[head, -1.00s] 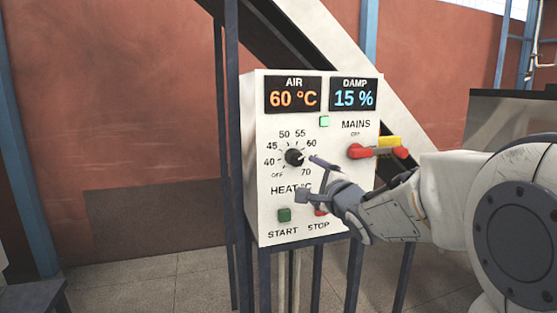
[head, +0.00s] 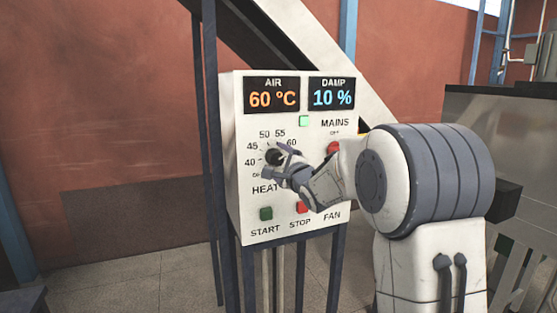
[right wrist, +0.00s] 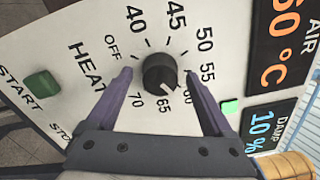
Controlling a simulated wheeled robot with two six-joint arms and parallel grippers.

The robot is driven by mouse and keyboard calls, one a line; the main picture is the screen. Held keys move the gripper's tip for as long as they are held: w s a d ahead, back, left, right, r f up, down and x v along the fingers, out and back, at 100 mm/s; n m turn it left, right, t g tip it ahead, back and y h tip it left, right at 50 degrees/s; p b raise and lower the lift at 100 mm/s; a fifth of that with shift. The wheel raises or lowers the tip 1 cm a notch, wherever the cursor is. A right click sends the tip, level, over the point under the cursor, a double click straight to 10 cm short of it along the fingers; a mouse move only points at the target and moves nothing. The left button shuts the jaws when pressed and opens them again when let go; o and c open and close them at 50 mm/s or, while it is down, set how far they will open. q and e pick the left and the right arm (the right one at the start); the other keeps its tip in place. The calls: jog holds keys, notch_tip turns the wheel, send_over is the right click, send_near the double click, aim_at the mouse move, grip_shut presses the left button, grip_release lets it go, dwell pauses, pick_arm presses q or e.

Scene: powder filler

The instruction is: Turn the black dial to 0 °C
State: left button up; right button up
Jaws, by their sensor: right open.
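The black dial (right wrist: 160,73) is a round knob on the white control panel, under the AIR and DAMP displays. Its scale runs from OFF through 40 to 70, with no 0 mark in view. Its white pointer points near 60. My right gripper (head: 279,158) is at the dial and partly hides it in the head view (head: 274,157). In the right wrist view the gripper (right wrist: 158,75) is open, with one finger on each side of the dial and a gap to it. My left gripper is out of view.
The AIR display (head: 271,97) reads 60 °C and the DAMP display (head: 331,95) reads 10 %. A green START button (head: 266,214) and red STOP button (head: 302,207) sit below the dial. The red MAINS handle (head: 334,148) is close to my right arm, which partly hides it.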

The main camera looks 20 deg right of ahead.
jog(key=c, duration=1.4)
jog(key=shift+o, duration=0.2)
